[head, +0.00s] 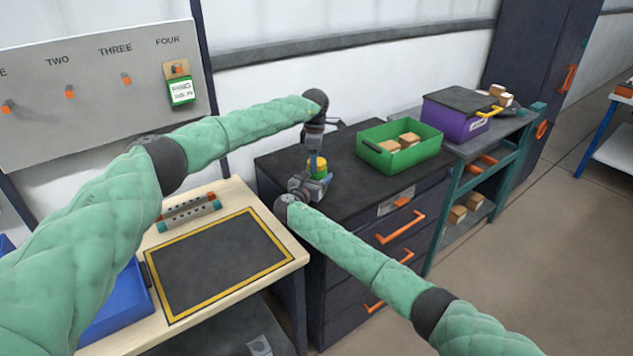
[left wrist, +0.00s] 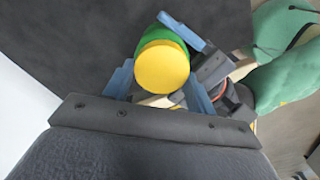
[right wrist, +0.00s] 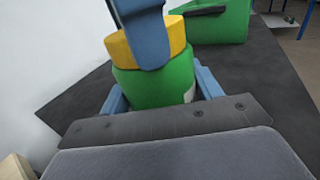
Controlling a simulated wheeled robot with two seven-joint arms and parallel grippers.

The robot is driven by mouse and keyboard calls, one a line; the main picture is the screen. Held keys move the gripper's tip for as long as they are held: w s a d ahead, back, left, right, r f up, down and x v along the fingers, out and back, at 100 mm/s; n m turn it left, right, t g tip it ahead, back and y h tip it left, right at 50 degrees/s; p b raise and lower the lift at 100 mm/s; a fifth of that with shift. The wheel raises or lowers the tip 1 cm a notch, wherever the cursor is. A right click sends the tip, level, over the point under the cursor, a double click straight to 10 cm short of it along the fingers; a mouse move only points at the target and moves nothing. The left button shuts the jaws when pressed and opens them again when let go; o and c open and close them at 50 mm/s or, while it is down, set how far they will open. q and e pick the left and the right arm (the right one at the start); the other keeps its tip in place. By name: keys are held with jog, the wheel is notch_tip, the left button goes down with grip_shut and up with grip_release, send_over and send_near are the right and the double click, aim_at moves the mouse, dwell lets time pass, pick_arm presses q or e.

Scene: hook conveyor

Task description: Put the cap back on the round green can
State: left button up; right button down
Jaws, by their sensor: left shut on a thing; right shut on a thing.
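The round green can (head: 319,174) stands on the dark cabinet top, with its yellow cap (head: 317,164) at its top. My left gripper (head: 315,156) reaches down from above and is shut on the cap, which fills the left wrist view's middle (left wrist: 162,68). My right gripper (head: 314,186) is shut on the can's body from the side. In the right wrist view the green body (right wrist: 155,84) is between my right fingers, and the cap (right wrist: 117,47) touches its top, partly hidden by a blue left finger. I cannot tell whether the cap is fully seated.
A green bin (head: 372,151) with wooden blocks stands right of the can on the cabinet top (head: 345,203). A purple box (head: 455,116) with a dark lid is farther right. A bench with a yellow-bordered mat (head: 222,262) is at front left. A wall is behind.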

pick_arm(q)
jog(key=o, duration=1.1)
jog(key=shift+w+a+r, duration=0.1)
jog(key=shift+w+a, duration=0.05)
pick_arm(e)
jog(key=shift+a, duration=0.15)
pick_arm(q)
jog(key=shift+o, duration=0.2)
notch_tip(320, 180, up, 12)
pick_arm(e)
jog(key=shift+r, duration=0.1)
jog(key=shift+c, duration=1.2)
grip_release()
jog(key=shift+s, duration=0.1)
